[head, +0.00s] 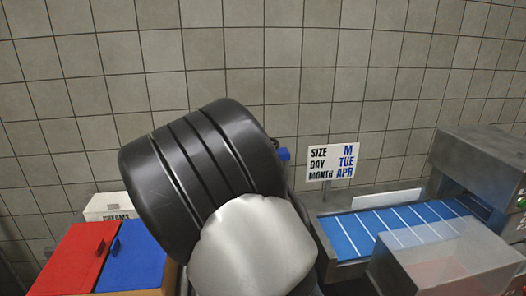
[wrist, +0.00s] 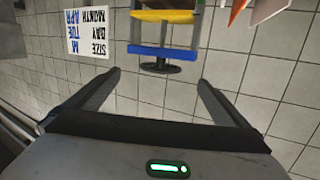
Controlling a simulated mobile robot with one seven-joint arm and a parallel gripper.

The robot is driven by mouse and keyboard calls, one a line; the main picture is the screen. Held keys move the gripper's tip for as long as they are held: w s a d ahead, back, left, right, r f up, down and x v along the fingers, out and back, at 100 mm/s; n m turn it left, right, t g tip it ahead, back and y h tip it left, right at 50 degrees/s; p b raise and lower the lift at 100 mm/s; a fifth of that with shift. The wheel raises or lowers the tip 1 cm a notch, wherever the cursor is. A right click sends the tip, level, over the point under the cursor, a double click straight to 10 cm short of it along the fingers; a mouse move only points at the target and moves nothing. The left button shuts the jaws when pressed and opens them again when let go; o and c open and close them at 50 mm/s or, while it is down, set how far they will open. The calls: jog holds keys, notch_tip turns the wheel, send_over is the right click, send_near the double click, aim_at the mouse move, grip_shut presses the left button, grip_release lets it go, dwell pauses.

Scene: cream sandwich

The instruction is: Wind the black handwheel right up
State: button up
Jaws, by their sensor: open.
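The black handwheel (wrist: 160,67) shows in the wrist view as a dark flat disc on a short stem. It sits at the end of a blue and yellow frame (wrist: 163,51). My gripper (wrist: 159,78) is open and empty, with one finger on each side of the handwheel's place in the picture. The wheel looks beyond the fingertips and apart from them; the exact gap is hard to tell. In the head view my arm hides most of that frame, and only a small blue part (head: 284,154) shows beside it.
A sign (head: 332,162) reading SIZE M, DAY TUE, MONTH APR stands behind a blue conveyor belt (head: 350,235) at the right; it appears upside down in the wrist view. A metal machine housing (head: 480,160) is far right. Red (head: 75,262) and blue (head: 130,256) lids lie left.

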jog(key=shift+t+h, duration=0.5)
jog(key=shift+t, duration=0.1)
jog(key=x, duration=1.1)
jog(key=a+x, duration=0.1)
jog(key=x, duration=0.4)
jog(key=shift+w, duration=0.5)
jog(key=shift+c, duration=0.4)
jog(key=c, duration=0.7)
